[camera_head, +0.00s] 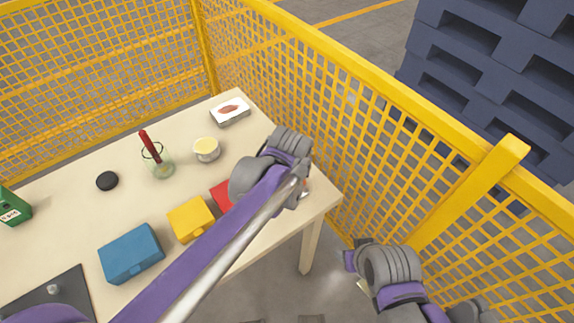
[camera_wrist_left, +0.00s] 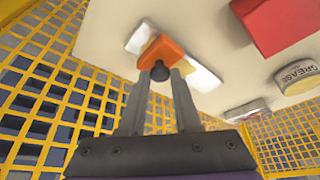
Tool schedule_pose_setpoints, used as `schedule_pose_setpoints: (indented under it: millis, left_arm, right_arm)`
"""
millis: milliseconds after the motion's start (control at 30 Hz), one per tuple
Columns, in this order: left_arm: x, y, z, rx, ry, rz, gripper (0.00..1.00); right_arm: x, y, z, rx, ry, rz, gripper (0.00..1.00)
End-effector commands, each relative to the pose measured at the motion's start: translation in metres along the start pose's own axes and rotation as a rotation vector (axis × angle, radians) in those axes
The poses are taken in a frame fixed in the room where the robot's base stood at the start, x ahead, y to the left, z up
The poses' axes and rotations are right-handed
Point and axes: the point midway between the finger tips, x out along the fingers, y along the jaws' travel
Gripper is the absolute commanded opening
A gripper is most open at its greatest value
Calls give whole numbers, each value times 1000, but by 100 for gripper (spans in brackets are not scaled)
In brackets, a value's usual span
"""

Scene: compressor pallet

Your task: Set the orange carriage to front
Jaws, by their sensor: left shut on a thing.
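The orange carriage (camera_wrist_left: 163,50) sits on a pale metal rail (camera_wrist_left: 203,77) on the tabletop, with rail showing on both sides of it in the left wrist view. A dark round knob (camera_wrist_left: 160,72) stands on the carriage. My left gripper (camera_wrist_left: 158,76) is shut on the knob, one finger on each side. In the head view my left arm and wrist cover most of the rail; only a small orange bit (camera_head: 306,182) shows by the table's right end. My right gripper (camera_head: 356,272) is off the table at lower right, its fingers unclear.
Red (camera_head: 221,194), yellow (camera_head: 190,219) and blue (camera_head: 131,254) boxes line the front of the table. Behind stand a tin (camera_head: 206,150), a glass jar (camera_head: 160,165), a black disc (camera_head: 107,180) and a white box (camera_head: 230,111). Yellow mesh fence (camera_head: 400,130) runs close along the right.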

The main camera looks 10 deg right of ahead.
Motion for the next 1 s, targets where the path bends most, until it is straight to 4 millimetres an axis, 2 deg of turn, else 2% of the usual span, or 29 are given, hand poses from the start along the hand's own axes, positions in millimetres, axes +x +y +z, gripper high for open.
schedule_pose_setpoints:
  millis: [167, 200, 367, 733, 867, 1000]
  left_arm:
    - [0, 3, 2, -1, -6, 7, 0]
    - [0, 3, 2, -1, -7, 7, 33]
    - [0, 2, 2, -1, -6, 6, 62]
    - [-4, 2, 1, 0, -4, 4, 62]
    - [-23, 2, 1, 0, -4, 5, 62]
    - [-52, 2, 1, 2, -4, 6, 62]
  right_arm:
    - [0, 0, 0, 0, 0, 0, 59]
    - [0, 0, 0, 0, 0, 0, 59]
    - [0, 0, 0, 0, 0, 0, 59]
    - [0, 0, 0, 0, 0, 0, 59]
    - [-3, 0, -2, 0, 1, 0, 59]
    - [-7, 0, -4, 0, 2, 0, 59]
